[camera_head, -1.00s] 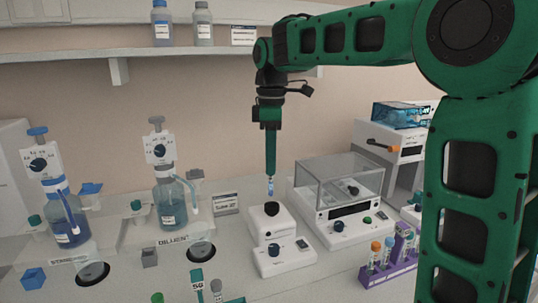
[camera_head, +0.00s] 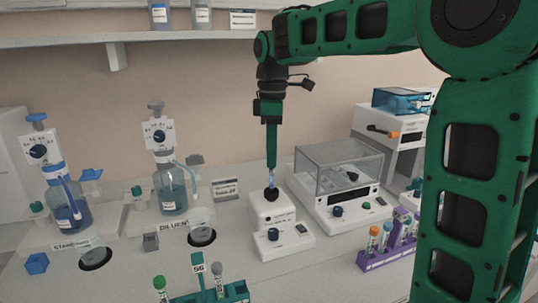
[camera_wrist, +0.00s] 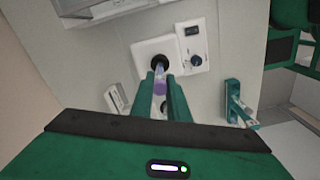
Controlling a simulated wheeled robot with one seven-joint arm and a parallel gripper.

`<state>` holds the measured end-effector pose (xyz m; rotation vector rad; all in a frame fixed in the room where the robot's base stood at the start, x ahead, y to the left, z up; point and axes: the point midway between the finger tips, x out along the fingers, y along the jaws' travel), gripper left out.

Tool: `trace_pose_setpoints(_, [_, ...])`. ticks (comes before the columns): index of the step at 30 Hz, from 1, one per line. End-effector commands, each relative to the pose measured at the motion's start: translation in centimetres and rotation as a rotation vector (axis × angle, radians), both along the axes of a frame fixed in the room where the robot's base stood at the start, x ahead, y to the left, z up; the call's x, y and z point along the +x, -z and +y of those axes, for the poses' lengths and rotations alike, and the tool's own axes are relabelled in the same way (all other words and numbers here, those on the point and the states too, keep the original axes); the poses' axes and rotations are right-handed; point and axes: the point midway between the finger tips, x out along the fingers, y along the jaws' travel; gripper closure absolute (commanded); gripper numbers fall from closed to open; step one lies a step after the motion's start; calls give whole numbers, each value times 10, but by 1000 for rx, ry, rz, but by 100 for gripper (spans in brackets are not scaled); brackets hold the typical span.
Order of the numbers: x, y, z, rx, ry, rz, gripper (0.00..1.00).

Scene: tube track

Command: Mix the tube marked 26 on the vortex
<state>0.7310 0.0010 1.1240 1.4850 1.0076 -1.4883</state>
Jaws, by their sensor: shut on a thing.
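My gripper (camera_head: 271,165) is shut on a tube (camera_head: 271,181) and holds it upright. In the wrist view the held tube (camera_wrist: 159,87) shows a purple part between the two green fingers (camera_wrist: 160,95). The tube's lower end is at the black cup of the white vortex mixer (camera_head: 272,208); touching or just above, I cannot tell exactly. The mixer also shows in the wrist view (camera_wrist: 145,50). The number on the tube is too small to read.
A balance with a clear cover (camera_head: 340,180) stands right of the mixer. A purple rack (camera_head: 390,250) holds tubes at the right, and a green rack (camera_head: 235,290) stands in front. Diluent (camera_head: 172,190) and blue (camera_head: 68,200) bottles stand left.

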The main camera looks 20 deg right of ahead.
Motion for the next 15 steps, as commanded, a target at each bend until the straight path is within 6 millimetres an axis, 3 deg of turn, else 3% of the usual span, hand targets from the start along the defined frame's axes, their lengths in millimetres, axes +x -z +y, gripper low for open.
trace_pose_setpoints(15, [0,4,0,0,1,1,98])
